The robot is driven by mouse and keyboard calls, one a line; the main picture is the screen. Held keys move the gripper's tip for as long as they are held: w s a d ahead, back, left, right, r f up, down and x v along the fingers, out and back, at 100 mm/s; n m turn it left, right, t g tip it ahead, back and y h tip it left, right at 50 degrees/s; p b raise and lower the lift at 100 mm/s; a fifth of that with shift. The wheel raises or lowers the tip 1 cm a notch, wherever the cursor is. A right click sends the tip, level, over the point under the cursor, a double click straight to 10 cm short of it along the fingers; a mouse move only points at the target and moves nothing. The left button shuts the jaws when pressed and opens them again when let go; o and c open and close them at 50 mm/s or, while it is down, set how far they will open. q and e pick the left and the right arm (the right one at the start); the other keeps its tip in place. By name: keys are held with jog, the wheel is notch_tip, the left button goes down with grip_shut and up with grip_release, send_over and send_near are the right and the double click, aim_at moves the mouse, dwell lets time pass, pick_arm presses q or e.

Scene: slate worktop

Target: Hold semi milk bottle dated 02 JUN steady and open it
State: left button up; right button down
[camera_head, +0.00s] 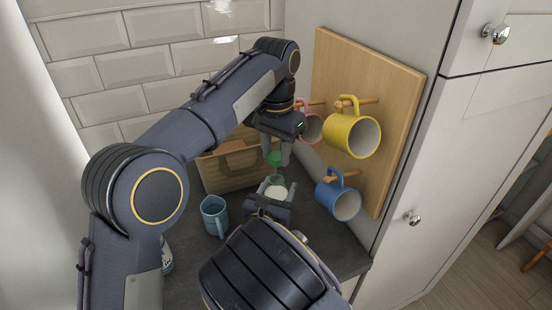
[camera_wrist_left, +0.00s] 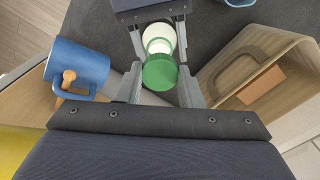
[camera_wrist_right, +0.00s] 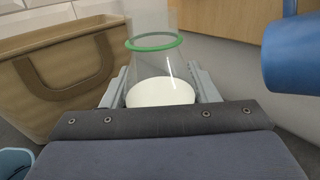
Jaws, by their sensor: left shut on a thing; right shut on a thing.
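The milk bottle (camera_wrist_right: 160,92) is clear, with white milk low inside and a green ring round its neck. It stands upright between the fingers of my right gripper (camera_wrist_right: 162,85), which is shut on its body. In the head view the bottle (camera_head: 275,192) is partly hidden by my right gripper (camera_head: 268,203). My left gripper (camera_head: 277,157) points down from above, shut on the green cap (camera_wrist_left: 160,72). The cap appears raised above the neck ring, apart from the bottle. No date label is readable.
A brown basket-like holder (camera_head: 222,170) stands behind the bottle. A light-blue mug (camera_head: 215,216) is to its left. Yellow (camera_head: 352,135), blue (camera_head: 338,199) and pink (camera_head: 312,128) mugs hang on a wooden board (camera_head: 390,100) at right. Another labelled item (camera_head: 167,256) is mostly hidden by my left arm.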

jog(key=shift+c, duration=2.2)
grip_release()
